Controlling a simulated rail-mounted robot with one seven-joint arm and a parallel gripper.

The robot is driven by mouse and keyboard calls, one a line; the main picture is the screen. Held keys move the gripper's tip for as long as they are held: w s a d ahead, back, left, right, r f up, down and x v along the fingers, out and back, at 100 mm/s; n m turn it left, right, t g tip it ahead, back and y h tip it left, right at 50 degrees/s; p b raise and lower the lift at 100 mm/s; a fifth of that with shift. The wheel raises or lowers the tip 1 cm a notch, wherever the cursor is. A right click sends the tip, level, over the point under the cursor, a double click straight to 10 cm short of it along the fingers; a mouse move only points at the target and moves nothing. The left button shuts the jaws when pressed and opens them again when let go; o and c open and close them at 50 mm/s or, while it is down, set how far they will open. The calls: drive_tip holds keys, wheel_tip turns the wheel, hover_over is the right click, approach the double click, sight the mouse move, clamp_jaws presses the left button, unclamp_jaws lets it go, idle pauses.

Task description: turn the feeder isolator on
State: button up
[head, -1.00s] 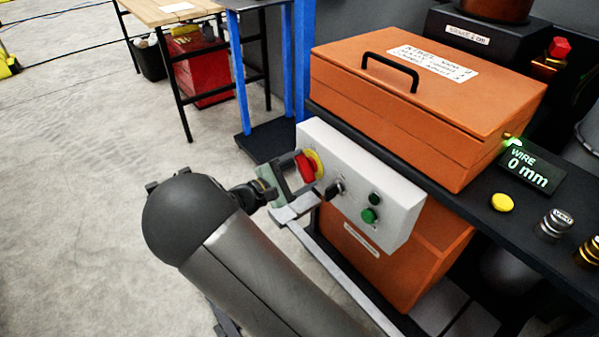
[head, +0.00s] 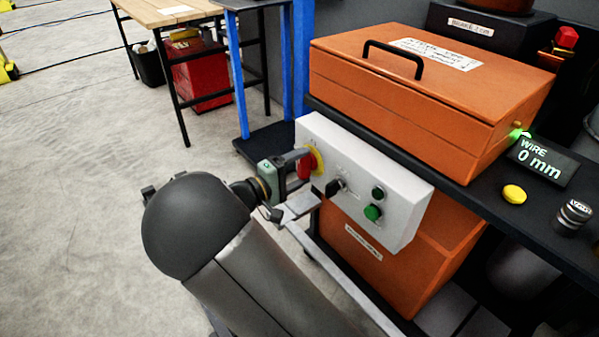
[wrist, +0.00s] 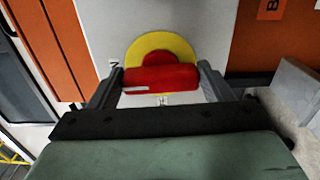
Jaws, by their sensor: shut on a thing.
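The feeder isolator is a red rotary handle (head: 306,166) on a yellow round plate (head: 318,158), at the left end of the grey control panel (head: 395,205). In the wrist view the red handle (wrist: 160,78) lies level across the picture, in front of the yellow plate (wrist: 160,48). My gripper (head: 296,163) is at the handle. In the wrist view my gripper's fingers (wrist: 161,84) stand at the left and right ends of the handle, shut on it. The lower part of the yellow plate is hidden behind the handle.
The panel also carries a black selector switch (head: 335,187), a dark button (head: 378,194) and a green button (head: 373,212). An orange lidded box (head: 420,100) stands above it on a dark bench. A display (head: 540,160) reads "WIRE 0 mm". Open floor lies to the left.

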drive_tip(key=shift+a, duration=0.1)
idle(0.5)
drive_tip(key=o, duration=1)
drive_tip(key=p+v, duration=0.3)
drive_tip(key=v, duration=1.4)
drive_tip(key=shift+s+a+p, duration=0.15)
drive_tip(key=shift+p, duration=0.15)
drive_tip(key=s+d+r+m+g+y+p, duration=0.2)
drive_tip(key=d+r+g+p, duration=0.45)
drive_tip(key=d, duration=0.45)
drive_tip(key=s+d+r+m+g+y+p, duration=0.2)
drive_tip(key=d+r+g+p, duration=0.3)
drive_tip(key=d+r+p, duration=0.4)
drive_tip(key=s+d+r+m+y+p, duration=0.1)
drive_tip(key=s+d+r+y+p, duration=0.2)
drive_tip(key=s+r+p, duration=0.1)
drive_tip(key=s+d+r+m+y+p, duration=0.1)
drive_tip(key=s+d+r+y+p, duration=0.2)
drive_tip(key=s+r, duration=0.3)
drive_tip(key=s+d+r+m+y+p, duration=0.1)
drive_tip(key=s+d+r+y+p, duration=0.2)
drive_tip(key=s+r+y+p, duration=0.1)
drive_tip(key=shift+s+r+m+t+p, duration=0.3)
drive_tip(key=shift+s+r+p, duration=0.3)
drive_tip(key=shift+p, duration=0.15)
